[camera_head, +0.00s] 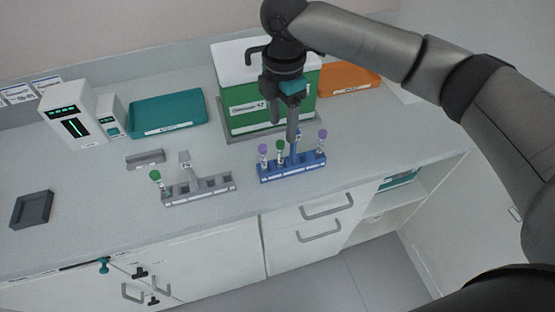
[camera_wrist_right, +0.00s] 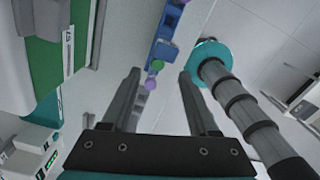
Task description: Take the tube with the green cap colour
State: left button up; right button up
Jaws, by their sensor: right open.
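A tube with a green cap (camera_head: 281,146) stands in the blue rack (camera_head: 292,172) on the counter, between a purple-capped tube (camera_head: 263,150) on its left and another purple-capped tube (camera_head: 322,135) at the right end. A second green-capped tube (camera_head: 156,178) stands at the left end of the grey rack (camera_head: 200,190). My right gripper (camera_head: 292,136) is open above the blue rack. In the right wrist view, a green cap (camera_wrist_right: 157,66) and a purple cap (camera_wrist_right: 150,84) show between its spread fingers (camera_wrist_right: 159,75), with nothing held. My left gripper is not in view.
A green box with a white lid (camera_head: 245,100) stands behind the blue rack. A teal tray (camera_head: 168,112), an orange tray (camera_head: 350,80) and white devices (camera_head: 70,115) are at the back. A dark square tray (camera_head: 32,208) lies at left. The counter's front is mostly clear.

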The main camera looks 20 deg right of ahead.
aim_at(280, 147)
jog(key=f, duration=0.5)
jog(key=f+b, duration=0.1)
jog(key=f, duration=0.4)
jog(key=shift+a+f, duration=0.2)
jog(key=shift+f, duration=0.1)
jog(key=shift+c, duration=0.2)
grip_shut()
